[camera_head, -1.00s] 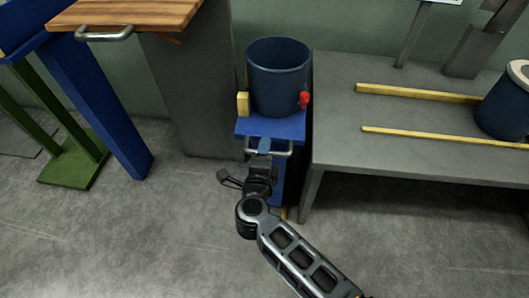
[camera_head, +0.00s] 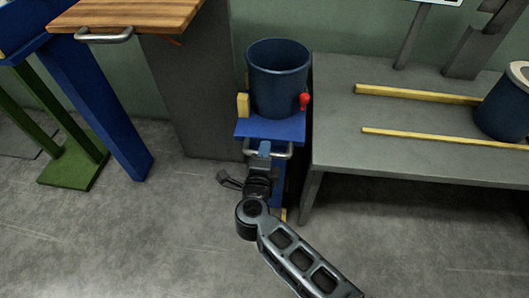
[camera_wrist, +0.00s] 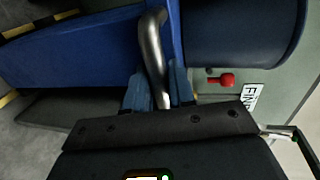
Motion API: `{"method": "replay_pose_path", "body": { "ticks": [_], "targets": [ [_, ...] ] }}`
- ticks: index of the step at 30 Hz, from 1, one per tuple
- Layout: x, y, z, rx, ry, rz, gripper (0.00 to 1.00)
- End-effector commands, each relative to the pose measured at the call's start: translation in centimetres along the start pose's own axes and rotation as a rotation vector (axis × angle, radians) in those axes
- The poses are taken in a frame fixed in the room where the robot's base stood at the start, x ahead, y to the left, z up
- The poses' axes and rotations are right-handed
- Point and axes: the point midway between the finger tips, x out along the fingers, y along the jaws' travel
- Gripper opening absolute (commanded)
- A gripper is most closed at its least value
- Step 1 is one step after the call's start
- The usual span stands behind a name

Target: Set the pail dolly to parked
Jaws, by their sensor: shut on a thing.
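The pail dolly is a blue stand (camera_head: 272,129) with a dark blue pail (camera_head: 279,80) upright on top. It stands against the wall between a grey cabinet and a grey bench. A metal handle (camera_head: 281,153) runs along its front edge, and a red knob (camera_head: 304,99) shows beside the pail. My gripper (camera_head: 264,152) is at the handle. In the wrist view my gripper (camera_wrist: 160,92) has its blue fingers shut on either side of the metal handle (camera_wrist: 153,45). The dolly's blue side (camera_wrist: 80,50) and the red knob (camera_wrist: 227,80) show there too.
A grey bench (camera_head: 340,150) with yellow rails (camera_head: 440,138) and another blue pail (camera_head: 503,108) is close on the right. A grey cabinet (camera_head: 190,100) under a wooden top (camera_head: 140,14) is on the left. The floor in front is clear.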

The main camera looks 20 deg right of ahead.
Motion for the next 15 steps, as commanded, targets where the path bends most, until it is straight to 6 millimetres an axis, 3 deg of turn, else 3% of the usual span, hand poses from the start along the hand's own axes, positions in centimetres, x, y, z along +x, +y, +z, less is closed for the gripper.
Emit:
{"method": "replay_pose_path", "body": {
  "ticks": [5,15],
  "targets": [
    [2.8,-0.7,0.0,0.002,0.004,0.0,0.0],
    [11.6,-2.3,0.0,0.004,0.002,0.0,0.0]
  ]
}}
